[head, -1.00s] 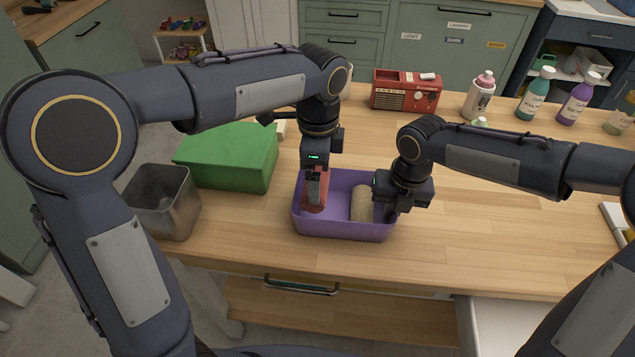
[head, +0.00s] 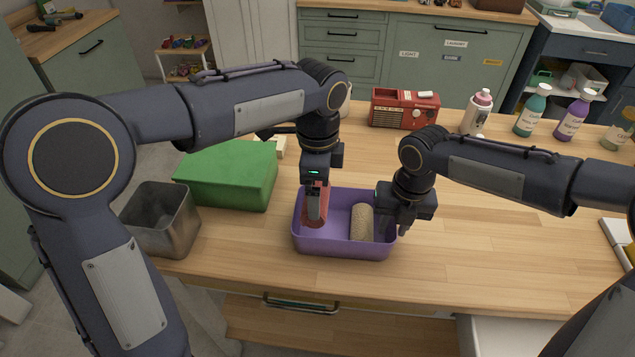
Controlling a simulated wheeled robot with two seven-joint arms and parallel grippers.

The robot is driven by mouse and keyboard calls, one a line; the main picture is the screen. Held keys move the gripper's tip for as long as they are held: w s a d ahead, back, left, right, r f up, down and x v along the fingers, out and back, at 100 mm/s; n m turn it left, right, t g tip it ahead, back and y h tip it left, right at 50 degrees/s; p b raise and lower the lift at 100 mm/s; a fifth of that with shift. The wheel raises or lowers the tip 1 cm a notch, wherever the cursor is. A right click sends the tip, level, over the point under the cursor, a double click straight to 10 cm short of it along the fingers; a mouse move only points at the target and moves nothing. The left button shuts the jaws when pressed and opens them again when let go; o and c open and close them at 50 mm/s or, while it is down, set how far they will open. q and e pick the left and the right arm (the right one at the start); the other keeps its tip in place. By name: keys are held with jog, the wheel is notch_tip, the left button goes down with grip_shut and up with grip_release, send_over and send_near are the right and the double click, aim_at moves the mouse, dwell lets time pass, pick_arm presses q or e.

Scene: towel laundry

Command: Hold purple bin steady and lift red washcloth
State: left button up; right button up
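The purple bin (head: 345,250) stands upright on the wooden table. A red washcloth (head: 323,205) is in its left part, beside a beige rolled cloth (head: 362,223). My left gripper (head: 316,212) points down into the bin, its fingers at the red washcloth. The cloth shows beside the fingers, and I cannot see whether they are closed on it. My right gripper (head: 402,228) is at the bin's right wall, with one finger visible just outside it. The other finger is hidden, so its grip on the rim is unclear.
A green box (head: 228,178) and a metal container (head: 160,220) stand left of the bin. A red radio (head: 404,108), a pink-capped bottle (head: 477,113) and several other bottles (head: 530,110) line the back. The tabletop right of the bin is mostly clear.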

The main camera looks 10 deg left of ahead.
notch_tip(320, 180, up, 10)
jog(key=shift+d+r, duration=0.25)
jog(key=shift+d, duration=0.15)
